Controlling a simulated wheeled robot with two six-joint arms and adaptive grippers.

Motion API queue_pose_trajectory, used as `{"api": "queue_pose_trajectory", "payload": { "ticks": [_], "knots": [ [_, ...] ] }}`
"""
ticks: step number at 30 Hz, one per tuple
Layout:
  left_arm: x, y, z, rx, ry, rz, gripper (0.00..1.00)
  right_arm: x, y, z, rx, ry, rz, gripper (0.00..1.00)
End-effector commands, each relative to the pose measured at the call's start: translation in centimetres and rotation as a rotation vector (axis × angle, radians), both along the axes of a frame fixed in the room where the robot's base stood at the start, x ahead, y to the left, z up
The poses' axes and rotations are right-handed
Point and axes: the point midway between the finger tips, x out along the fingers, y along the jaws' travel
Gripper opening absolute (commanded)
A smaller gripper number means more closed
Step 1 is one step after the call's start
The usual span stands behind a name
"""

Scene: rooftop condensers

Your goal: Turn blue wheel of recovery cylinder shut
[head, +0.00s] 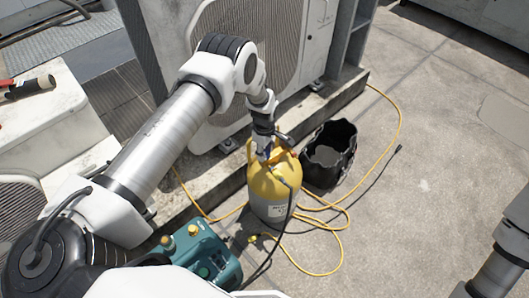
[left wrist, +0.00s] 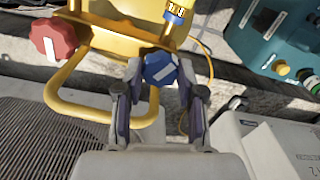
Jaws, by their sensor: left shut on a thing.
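The recovery cylinder (head: 268,195) is yellow on top and grey below, and stands upright on the roof floor. My left gripper (head: 268,152) is at its top from above. In the left wrist view the blue wheel (left wrist: 160,67) with a white mark sits between the fingertips of my left gripper (left wrist: 160,85), which is shut on it. A red wheel (left wrist: 53,38) with a white mark is on the left, clear of the fingers. A yellow handle bar (left wrist: 100,112) curves beside the left finger. In the head view the blue wheel is mostly hidden. My right gripper is out of view.
A teal machine (head: 200,258) stands left of the cylinder. A black bucket (head: 330,155) is close on its right. A yellow hose (head: 343,222) and a black hose lie on the floor. A condenser unit (head: 255,50) stands behind. The floor at right is open.

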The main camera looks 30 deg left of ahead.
Motion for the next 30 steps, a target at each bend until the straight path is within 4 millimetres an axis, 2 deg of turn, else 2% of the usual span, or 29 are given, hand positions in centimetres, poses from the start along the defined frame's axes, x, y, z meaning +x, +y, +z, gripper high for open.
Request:
{"api": "queue_pose_trajectory", "payload": {
  "ticks": [9, 30],
  "knots": [
    [0.0, 0.0, -0.2, 0.0, 0.0, -0.297, 0.03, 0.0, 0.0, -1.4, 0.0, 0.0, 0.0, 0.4],
    [0.0, 0.0, -0.2, 0.0, 0.0, -0.961, 0.03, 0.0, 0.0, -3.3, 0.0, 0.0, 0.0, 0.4]
  ]
}}
